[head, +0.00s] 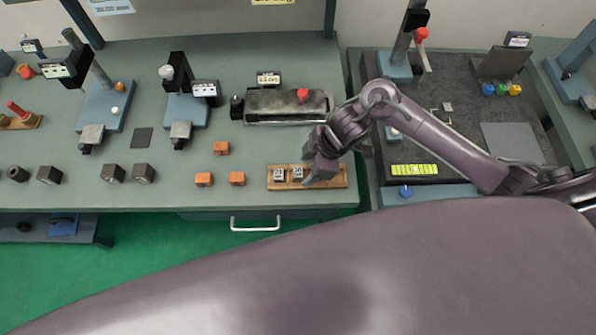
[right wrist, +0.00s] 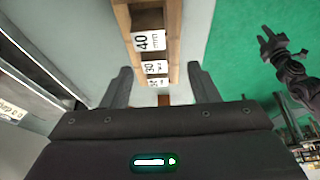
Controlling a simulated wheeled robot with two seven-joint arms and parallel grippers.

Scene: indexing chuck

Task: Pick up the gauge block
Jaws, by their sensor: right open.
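A wooden rack (head: 335,182) near the front edge of the bench holds small metal gauge blocks (head: 279,175). In the right wrist view, three blocks stand in a row in the rack (right wrist: 122,18). The nearer labels read 40 mm (right wrist: 150,41) and 30 mm (right wrist: 154,67); the third block's label (right wrist: 158,82) is too small to read surely. My right gripper (head: 312,178) is above the rack. In the wrist view its open fingers (right wrist: 160,88) stand apart on either side of the rack's far end, with nothing held. A dark gripper, apparently my left (right wrist: 283,48), hangs over the green floor.
Orange blocks (head: 221,148) sit left of the rack. A grey metal fixture with a red knob (head: 302,95) stands behind it. A second bench with a dark plate and yellow-green strip (head: 414,170) is to the right. Bare bench surface lies between the rack and fixture.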

